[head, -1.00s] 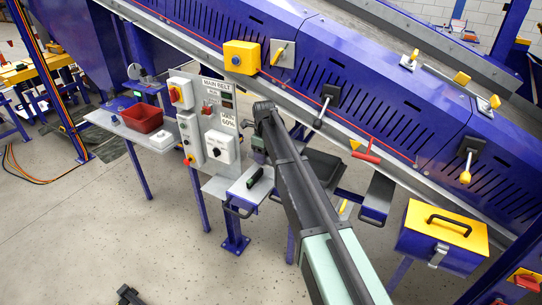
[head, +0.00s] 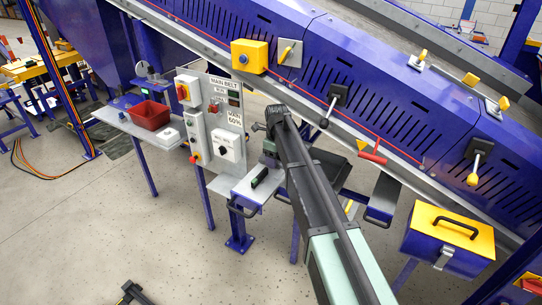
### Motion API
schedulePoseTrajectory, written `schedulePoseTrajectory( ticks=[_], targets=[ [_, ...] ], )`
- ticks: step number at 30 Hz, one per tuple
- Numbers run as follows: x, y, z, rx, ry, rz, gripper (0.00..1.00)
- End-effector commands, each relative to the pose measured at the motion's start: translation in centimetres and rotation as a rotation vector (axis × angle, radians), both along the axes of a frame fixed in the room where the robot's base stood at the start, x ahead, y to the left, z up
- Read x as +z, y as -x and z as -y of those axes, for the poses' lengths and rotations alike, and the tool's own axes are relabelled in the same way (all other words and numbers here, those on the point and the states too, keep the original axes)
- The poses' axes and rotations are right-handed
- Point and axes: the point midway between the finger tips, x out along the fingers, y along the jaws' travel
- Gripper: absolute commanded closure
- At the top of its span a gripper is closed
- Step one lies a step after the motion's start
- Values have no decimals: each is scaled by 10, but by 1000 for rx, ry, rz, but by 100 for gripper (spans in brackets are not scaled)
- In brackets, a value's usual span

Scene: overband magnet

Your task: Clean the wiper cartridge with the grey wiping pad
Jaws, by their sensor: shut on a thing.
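A small dark block with a green part, which may be the wiper cartridge (head: 259,178), lies on a small grey tray (head: 246,190) below the control panel. My gripper (head: 268,161) points down at the back edge of this tray, just behind the dark block, at the end of my arm. It is small and partly hidden by my forearm. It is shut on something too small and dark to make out. I cannot pick out the grey wiping pad for certain.
The MAIN BELT control panel (head: 204,125) stands close left of my gripper. A shelf with a red bin (head: 150,115) and a white item (head: 169,139) is farther left. The sloping blue conveyor (head: 400,110) rises behind. A blue and yellow toolbox (head: 450,235) stands right.

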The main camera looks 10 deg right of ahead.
Motion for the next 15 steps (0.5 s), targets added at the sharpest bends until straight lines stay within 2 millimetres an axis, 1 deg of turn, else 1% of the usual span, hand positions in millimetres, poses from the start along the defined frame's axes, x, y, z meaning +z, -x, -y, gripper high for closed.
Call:
schedulePoseTrajectory(
  ticks=[5,12,15],
  targets=[
    [-1,4,4,-1,2,-2,56],
    [1,21,25,-3,2,-2,56],
    [1,24,30,-1,2,-2,56]
  ],
)
